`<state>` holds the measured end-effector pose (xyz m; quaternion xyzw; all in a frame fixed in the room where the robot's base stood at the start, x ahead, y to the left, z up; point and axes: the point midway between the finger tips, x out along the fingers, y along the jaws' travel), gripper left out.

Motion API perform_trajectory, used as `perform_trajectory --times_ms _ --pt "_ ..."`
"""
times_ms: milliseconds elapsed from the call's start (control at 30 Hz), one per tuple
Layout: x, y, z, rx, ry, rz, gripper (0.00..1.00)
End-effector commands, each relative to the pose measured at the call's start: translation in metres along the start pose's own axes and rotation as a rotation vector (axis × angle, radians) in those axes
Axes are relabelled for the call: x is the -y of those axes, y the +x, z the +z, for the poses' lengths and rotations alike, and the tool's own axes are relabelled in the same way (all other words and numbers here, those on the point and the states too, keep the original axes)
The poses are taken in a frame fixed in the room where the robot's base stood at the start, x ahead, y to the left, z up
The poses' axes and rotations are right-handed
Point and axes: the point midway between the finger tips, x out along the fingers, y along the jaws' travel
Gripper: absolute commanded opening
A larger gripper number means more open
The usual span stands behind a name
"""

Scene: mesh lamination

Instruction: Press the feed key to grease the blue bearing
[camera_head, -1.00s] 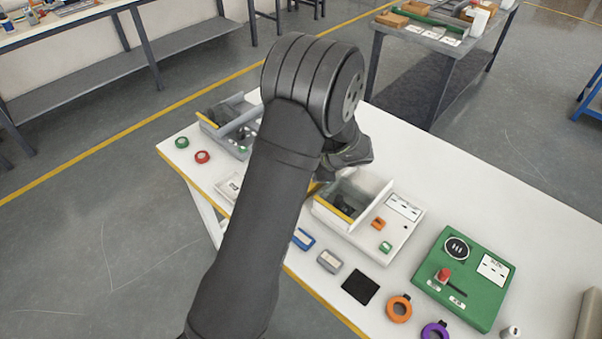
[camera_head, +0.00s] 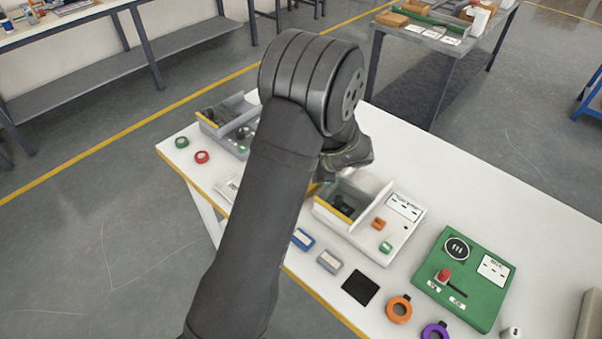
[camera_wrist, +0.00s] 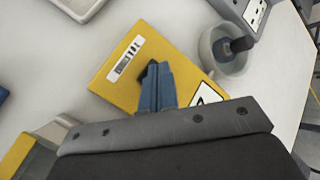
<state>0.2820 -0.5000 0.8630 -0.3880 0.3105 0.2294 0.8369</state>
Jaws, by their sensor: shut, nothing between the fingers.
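My gripper (camera_wrist: 157,85) shows in the wrist view with its blue fingers closed together and empty. The fingertips are over a yellow panel (camera_wrist: 127,48) with a barcode label; I cannot tell whether they touch it. A dark blue cylinder (camera_wrist: 237,45) stands in a round grey cup (camera_wrist: 224,66) to the right of the fingers; I cannot tell whether it is the blue bearing. No feed key can be made out for certain. In the head view my arm hides the fingers and part of the bench.
The head view shows a white unit (camera_head: 400,243) with an open bin, a green panel (camera_head: 478,309) with a red knob (camera_head: 443,275), and a grey tray unit (camera_head: 207,122) behind my arm. Loose blocks and rings lie along the front edge. The bench's right rear is clear.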

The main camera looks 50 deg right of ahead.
Motion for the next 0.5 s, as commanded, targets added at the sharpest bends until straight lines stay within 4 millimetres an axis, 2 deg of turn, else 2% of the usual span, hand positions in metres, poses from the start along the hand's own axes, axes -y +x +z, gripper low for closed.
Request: perform_trajectory --times_ms 33,267,500 --pt "-0.006 -0.001 -0.002 -0.001 0.009 0.007 0.0" --pt "-0.006 -0.002 -0.002 -0.001 0.008 0.007 0.0" --pt "0.003 -0.011 0.005 -0.002 0.003 0.003 0.0"
